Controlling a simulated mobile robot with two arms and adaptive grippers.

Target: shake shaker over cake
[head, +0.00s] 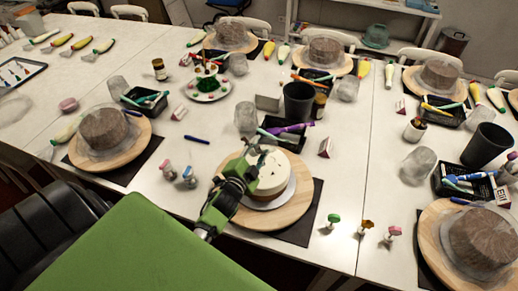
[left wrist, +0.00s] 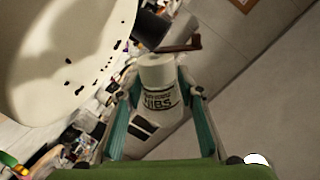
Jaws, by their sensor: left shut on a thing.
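The white cake (head: 268,178) stands on a round wooden board (head: 293,209) at the middle of the table's near side. Several dark specks show on its white surface in the left wrist view (left wrist: 60,60). My left gripper (head: 251,158) is over the cake's left part in the head view. In the left wrist view its teal fingers (left wrist: 158,95) are shut on a white shaker (left wrist: 159,88) with dark lettering that reads "NIBS". The cake is beside the shaker there. In the head view the shaker cannot be made out. My right gripper is not in view.
A wrapped brown cake on a board (head: 140,140) stands to the left, another (head: 440,232) to the right. Behind the white cake are a dark cup (head: 298,101), a clear cup (head: 245,115) and purple tools (head: 290,128). Small stamps (head: 333,221) stand near the front edge.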

